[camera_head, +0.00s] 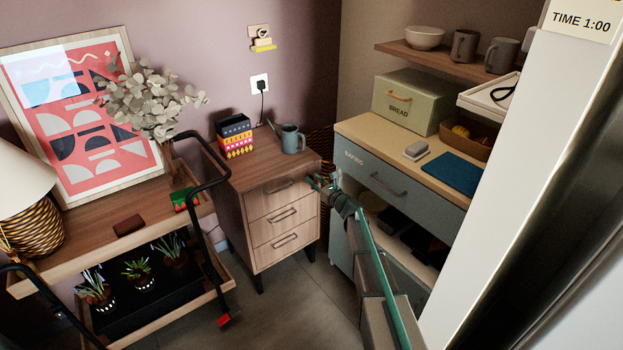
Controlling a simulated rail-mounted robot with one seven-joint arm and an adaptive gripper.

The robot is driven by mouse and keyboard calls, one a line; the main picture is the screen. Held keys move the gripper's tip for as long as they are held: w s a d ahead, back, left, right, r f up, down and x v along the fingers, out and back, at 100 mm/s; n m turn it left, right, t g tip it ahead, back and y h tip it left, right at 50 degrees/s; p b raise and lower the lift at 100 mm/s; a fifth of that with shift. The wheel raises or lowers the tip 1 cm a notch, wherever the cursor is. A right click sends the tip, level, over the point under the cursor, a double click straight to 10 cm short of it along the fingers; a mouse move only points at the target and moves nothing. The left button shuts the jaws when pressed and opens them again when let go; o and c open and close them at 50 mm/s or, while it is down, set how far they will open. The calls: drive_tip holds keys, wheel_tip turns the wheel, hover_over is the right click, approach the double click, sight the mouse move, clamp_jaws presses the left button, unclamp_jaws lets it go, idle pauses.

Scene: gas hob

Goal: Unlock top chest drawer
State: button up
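The wooden chest (240,215) stands against the purple wall on short dark legs, with three drawers in its front. The top drawer (268,192) looks closed, and its handle (279,187) shows. No lock or key can be made out at this size. My gripper (318,182) is at the right end of the top drawer, in front of or beside the chest's upper right front corner. Its fingers are small and dark, so I cannot tell whether they touch the chest, hold anything, or are open. My arm reaches up from the lower right.
A grey mug (292,139) and a box stack (235,137) stand on the chest. Left is a trolley (110,245) with plants and a black handle (207,180). Right is a grey-blue cabinet (378,186) close to my arm. A white panel (500,180) stands at the right.

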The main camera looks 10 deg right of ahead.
sight(310, 177)
drive_tip(key=shift+x, duration=1.2)
drive_tip(key=shift+c, duration=0.2)
clamp_jaws()
